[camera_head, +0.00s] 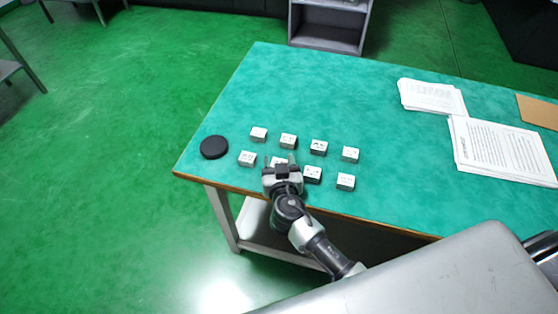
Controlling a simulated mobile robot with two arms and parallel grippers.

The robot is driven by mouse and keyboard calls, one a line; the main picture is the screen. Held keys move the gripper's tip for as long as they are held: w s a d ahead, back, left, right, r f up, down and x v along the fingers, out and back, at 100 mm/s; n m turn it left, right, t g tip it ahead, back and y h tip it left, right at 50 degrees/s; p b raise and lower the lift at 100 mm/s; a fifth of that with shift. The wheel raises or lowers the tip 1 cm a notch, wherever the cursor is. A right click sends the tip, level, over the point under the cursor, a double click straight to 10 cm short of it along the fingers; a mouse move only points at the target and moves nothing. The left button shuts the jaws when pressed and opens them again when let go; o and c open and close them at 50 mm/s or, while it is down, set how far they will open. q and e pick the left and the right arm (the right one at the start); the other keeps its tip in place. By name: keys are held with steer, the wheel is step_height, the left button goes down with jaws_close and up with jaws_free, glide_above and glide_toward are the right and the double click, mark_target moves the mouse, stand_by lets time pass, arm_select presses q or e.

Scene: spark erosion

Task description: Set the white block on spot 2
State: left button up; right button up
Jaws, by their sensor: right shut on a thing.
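Several small white blocks with dark marks on their tops stand in two rows near the table's front left corner. The far row has blocks (258,134), (288,140), (318,147) and (350,154). The near row shows blocks (247,158), (313,174) and (345,181). My right gripper (281,162) is at the near row, between its left block and the one to the right. It is shut on a white block (276,160), which the gripper mostly hides. The marks are too small to read, and I cannot make out spot 2. My left gripper is out of view.
A round black disc (214,147) lies at the left edge of the green table (330,95). Stacks of printed paper (505,150) and (432,96) and a brown folder (538,111) lie at the right. The table's middle and far left are clear.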

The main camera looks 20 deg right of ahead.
steer(key=shift+f+b, duration=0.15)
steer(key=shift+b, duration=0.15)
steer(key=o, duration=1)
steer(key=shift+s, duration=0.1)
